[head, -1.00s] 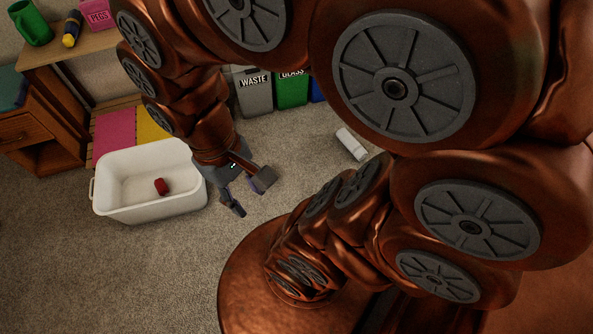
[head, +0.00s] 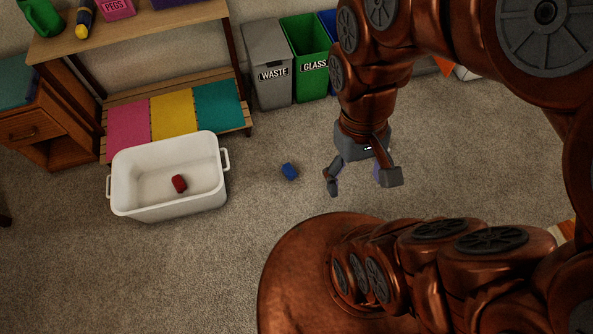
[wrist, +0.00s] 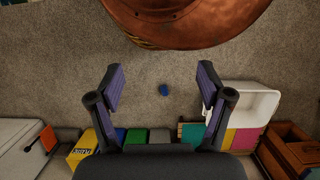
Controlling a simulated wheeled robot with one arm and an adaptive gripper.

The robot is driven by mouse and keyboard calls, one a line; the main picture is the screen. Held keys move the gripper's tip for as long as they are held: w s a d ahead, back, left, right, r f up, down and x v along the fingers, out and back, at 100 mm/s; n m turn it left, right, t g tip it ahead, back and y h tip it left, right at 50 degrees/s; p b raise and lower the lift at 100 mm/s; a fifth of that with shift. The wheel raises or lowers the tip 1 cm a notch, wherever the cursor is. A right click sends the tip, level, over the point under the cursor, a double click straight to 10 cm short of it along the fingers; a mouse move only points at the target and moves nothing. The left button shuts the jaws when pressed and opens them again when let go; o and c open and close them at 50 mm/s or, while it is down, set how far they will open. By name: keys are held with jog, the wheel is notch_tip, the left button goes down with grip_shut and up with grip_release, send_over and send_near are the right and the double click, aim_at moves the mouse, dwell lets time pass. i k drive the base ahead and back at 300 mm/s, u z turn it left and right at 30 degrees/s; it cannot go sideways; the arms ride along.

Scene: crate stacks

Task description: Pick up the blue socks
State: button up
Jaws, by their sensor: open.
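The blue socks (head: 289,171) are a small blue bundle on the grey carpet, between the white tub and my gripper in the head view. They also show in the wrist view (wrist: 164,89), between and beyond my fingertips. My gripper (head: 364,183) is open and empty, above the floor to the right of the socks in the head view. In the wrist view its two purple-padded fingers (wrist: 162,88) stand wide apart, touching nothing.
A white tub (head: 168,205) holding a red bundle (head: 179,183) stands left of the socks. Behind are a wooden bench with coloured mats (head: 172,115), a grey waste bin (head: 270,90) and a green glass bin (head: 307,75). The carpet around the socks is clear.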

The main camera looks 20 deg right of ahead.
aim_at(288, 170)
jog(key=u, duration=3.7)
jog(key=k, duration=2.3)
jog(key=z, duration=1.05)
jog(key=i, duration=0.5)
jog(key=u, duration=0.05)
